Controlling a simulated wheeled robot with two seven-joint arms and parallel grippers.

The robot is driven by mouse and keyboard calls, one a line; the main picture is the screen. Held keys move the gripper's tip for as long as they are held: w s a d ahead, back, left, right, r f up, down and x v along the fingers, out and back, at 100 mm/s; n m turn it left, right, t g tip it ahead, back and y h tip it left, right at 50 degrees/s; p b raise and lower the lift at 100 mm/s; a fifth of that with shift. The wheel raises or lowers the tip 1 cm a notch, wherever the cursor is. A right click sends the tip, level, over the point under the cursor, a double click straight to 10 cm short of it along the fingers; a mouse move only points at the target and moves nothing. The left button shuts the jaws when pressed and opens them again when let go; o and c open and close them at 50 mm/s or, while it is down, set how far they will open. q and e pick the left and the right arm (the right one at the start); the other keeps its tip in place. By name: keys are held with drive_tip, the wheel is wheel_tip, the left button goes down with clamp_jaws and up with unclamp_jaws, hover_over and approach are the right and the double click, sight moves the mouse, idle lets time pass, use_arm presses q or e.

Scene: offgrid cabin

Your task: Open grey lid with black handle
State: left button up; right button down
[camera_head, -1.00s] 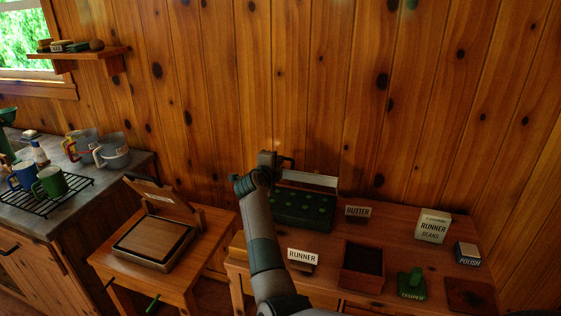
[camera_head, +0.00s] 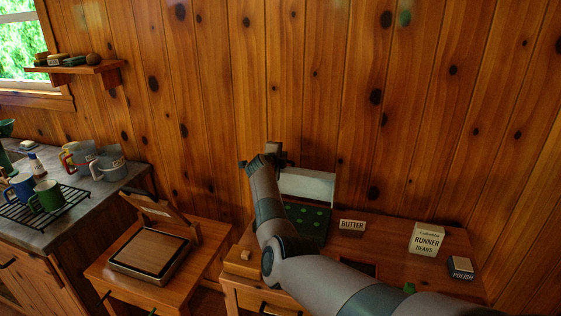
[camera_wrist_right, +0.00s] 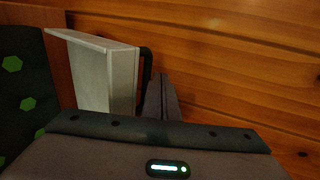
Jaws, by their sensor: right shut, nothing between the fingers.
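The grey lid (camera_head: 308,186) stands raised, roughly upright, at the back of a dark box (camera_head: 308,222) with green spots on the right-hand table. It also shows in the right wrist view (camera_wrist_right: 108,80), with its black handle (camera_wrist_right: 147,68) on the side facing the wall. My right gripper (camera_head: 268,158) is near the lid's upper left in the head view. In the wrist view its fingers (camera_wrist_right: 162,95) are shut and empty, just right of the handle; I cannot tell if they touch it. My left gripper is not in view.
A butter sign (camera_head: 353,225), a runner beans box (camera_head: 427,239) and a polish block (camera_head: 461,267) stand right of the box. The wooden wall is close behind. A small table (camera_head: 205,256) with an open-lidded case (camera_head: 150,251) stands left. My right arm covers the table front.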

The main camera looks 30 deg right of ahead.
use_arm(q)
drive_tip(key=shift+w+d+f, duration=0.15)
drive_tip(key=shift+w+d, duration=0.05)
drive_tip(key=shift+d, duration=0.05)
use_arm(e)
drive_tip(key=shift+w+d+f, duration=0.1)
drive_tip(key=shift+w+d, duration=0.35)
drive_tip(key=shift+d, duration=0.1)
